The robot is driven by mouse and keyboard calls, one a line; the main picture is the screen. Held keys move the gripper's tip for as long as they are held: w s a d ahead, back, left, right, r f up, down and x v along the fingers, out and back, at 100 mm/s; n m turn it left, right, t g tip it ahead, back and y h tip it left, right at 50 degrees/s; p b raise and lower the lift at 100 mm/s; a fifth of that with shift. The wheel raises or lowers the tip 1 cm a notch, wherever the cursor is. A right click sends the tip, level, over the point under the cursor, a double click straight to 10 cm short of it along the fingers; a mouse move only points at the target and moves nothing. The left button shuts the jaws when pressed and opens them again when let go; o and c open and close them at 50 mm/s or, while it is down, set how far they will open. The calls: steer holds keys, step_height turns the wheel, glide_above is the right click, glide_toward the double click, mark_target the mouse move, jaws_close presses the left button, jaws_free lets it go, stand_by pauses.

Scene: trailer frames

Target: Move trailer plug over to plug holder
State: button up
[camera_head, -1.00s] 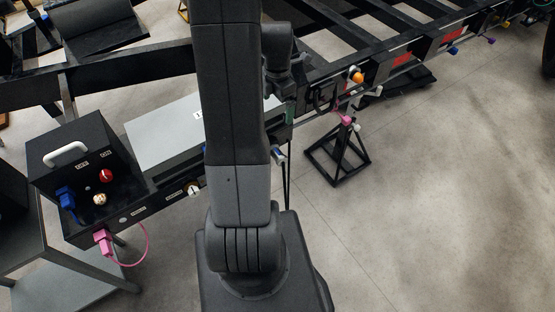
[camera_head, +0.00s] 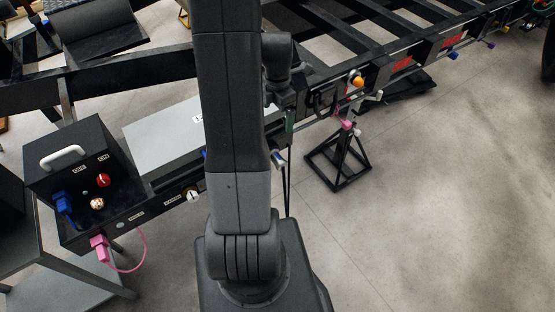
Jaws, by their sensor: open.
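A pink plug (camera_head: 99,247) with a thin pink cable sits at the front of the black control box (camera_head: 60,160) at the lower left. A blue plug (camera_head: 63,203) sits on the box's left side. I cannot tell which of these is the trailer plug, and no plug holder can be made out for certain. My gripper (camera_head: 276,97) is at the trailer's side rail, right of my upright arm, which partly hides it. It is open, its fingers are hard to make out, and no plug shows in it. Both plugs are well to its left.
A black stand (camera_head: 337,160) is under the rail, near an orange knob (camera_head: 357,81) and a pink knob (camera_head: 346,124). The floor at right is clear.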

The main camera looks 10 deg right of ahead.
step_height(320, 180, up, 10)
steer(key=p, duration=0.6)
steer(key=shift+p, duration=0.4)
